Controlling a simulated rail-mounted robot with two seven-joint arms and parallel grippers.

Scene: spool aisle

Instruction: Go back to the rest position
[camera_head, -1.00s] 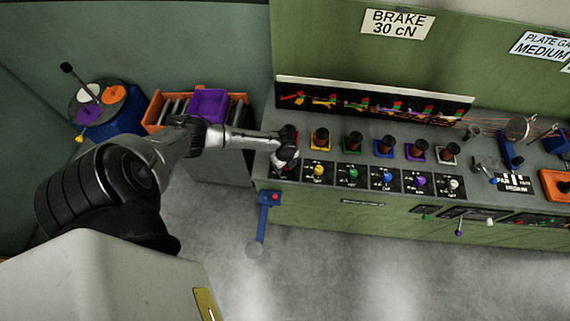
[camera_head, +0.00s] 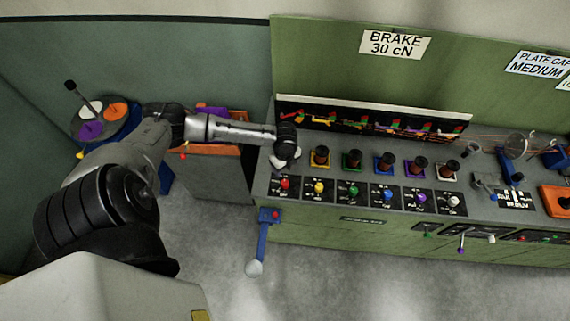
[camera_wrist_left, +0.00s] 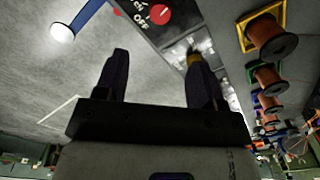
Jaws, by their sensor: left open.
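My left gripper (camera_head: 286,152) hangs over the left end of the green bench, just behind the red knob (camera_head: 285,184). In the left wrist view the gripper (camera_wrist_left: 157,70) has its two dark fingers well apart, with nothing between them. The red knob also shows in that view (camera_wrist_left: 160,14), beyond the fingertips. A small yellow part shows close behind the right finger; I cannot tell what it is. My right gripper is in neither view.
Brown spools on coloured bases, such as the yellow one (camera_head: 320,157), stand along the bench, with coloured knobs in front. A blue lever (camera_head: 262,245) hangs at the bench's front left corner. My left arm partly covers an orange crate (camera_head: 215,148). The grey floor (camera_head: 350,280) in front is clear.

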